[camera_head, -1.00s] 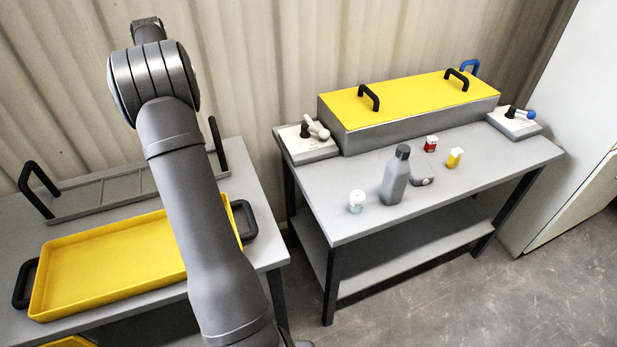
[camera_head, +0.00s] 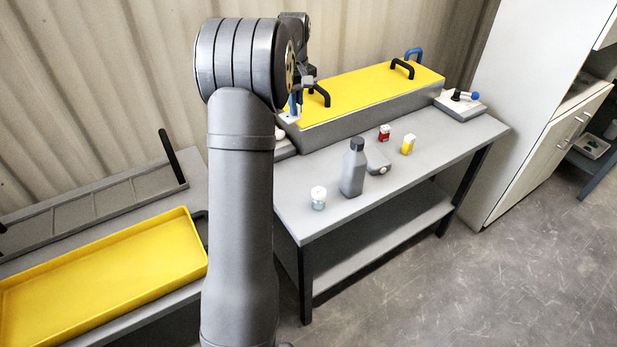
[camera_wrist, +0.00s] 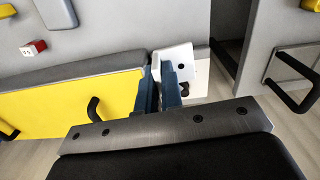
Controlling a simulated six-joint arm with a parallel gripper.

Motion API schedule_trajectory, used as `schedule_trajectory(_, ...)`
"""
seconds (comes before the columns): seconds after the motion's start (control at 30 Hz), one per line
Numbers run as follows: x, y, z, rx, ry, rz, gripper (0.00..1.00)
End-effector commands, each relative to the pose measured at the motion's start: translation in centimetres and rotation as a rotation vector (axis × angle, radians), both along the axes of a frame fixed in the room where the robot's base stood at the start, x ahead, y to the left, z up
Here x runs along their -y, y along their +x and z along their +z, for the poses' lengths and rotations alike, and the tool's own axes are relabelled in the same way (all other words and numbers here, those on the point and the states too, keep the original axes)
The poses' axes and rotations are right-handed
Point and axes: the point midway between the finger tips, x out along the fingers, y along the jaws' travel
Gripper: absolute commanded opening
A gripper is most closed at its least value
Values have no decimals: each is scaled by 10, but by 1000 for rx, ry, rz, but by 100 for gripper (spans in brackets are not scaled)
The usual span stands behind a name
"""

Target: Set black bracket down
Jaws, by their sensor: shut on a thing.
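My gripper (camera_head: 297,103) is above the left end of the yellow-lidded tank, close to the left white control box (camera_head: 284,146). Whether the held thing touches anything below is not visible.
A grey bottle (camera_head: 353,170), a white-capped jar (camera_head: 318,199), a red box (camera_head: 384,132) and a yellow box (camera_head: 408,144) stand on the bench. A yellow tray (camera_head: 100,270) lies at left.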

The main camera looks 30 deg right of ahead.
Motion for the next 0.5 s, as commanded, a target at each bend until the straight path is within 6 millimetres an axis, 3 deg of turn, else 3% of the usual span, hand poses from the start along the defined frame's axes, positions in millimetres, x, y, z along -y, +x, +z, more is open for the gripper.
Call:
schedule_trajectory(0.27,40,-40,0,1,-1,-84,0)
schedule_trajectory(0.5,39,-39,-53,-2,3,-83,0)
